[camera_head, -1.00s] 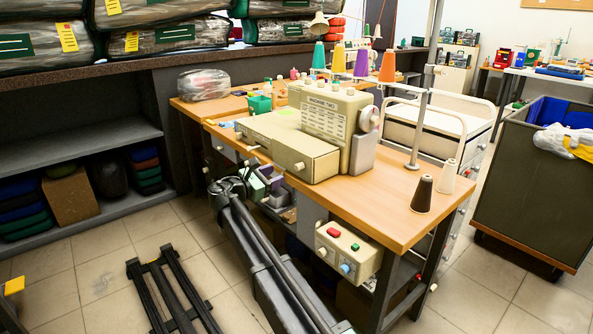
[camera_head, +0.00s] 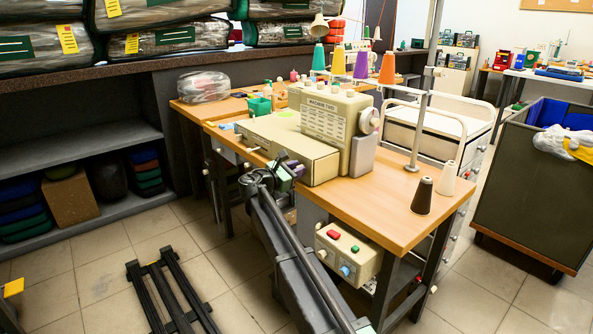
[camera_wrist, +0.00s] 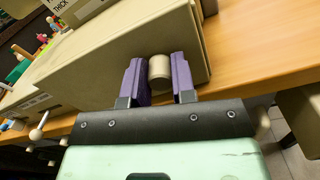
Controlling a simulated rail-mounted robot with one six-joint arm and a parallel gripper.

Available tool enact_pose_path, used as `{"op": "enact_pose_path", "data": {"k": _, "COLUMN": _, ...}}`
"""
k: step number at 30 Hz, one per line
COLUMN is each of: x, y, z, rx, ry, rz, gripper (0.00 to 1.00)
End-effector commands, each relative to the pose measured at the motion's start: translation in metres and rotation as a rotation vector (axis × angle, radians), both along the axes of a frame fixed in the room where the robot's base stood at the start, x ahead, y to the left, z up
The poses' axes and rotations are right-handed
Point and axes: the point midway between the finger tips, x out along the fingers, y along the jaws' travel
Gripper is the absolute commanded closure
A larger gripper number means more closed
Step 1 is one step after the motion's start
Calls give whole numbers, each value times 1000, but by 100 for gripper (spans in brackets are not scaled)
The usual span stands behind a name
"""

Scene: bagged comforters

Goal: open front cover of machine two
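Machine two (camera_head: 335,115) is a beige sewing machine labelled "MACHINE TWO" on the wooden table. Its front cover (camera_head: 285,145) is a long beige box-like part in front of the upright head, and it looks shut. A round beige knob (camera_wrist: 160,72) stands out from the cover's face. My gripper (camera_wrist: 161,80) has two purple fingers, one on each side of this knob. The fingers look apart, with the knob between them; any contact is hard to judge. In the head view my gripper (camera_head: 290,166) is against the cover's front and hides the knob.
Thread cones (camera_head: 422,195) stand at the table's right end. A dark cart (camera_head: 535,190) is at the right. Bagged comforters (camera_head: 160,37) lie on the counter at left.

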Motion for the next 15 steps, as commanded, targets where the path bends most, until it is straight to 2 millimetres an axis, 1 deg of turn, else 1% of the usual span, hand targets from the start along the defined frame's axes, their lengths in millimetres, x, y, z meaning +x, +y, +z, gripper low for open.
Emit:
{"op": "enact_pose_path", "data": {"k": 1, "x": 0, "y": 0, "z": 0, "rx": 0, "ry": 0, "rz": 0, "gripper": 96}}
{"op": "enact_pose_path", "data": {"k": 2, "x": 0, "y": 0, "z": 0, "rx": 0, "ry": 0, "rz": 0, "gripper": 100}}
{"op": "enact_pose_path", "data": {"k": 11, "x": -3, "y": -2, "z": 0, "rx": 0, "ry": 0, "rz": 0, "gripper": 100}}
{"op": "enact_pose_path", "data": {"k": 15, "x": -13, "y": -8, "z": 0, "rx": 0, "ry": 0, "rz": -1, "gripper": 100}}
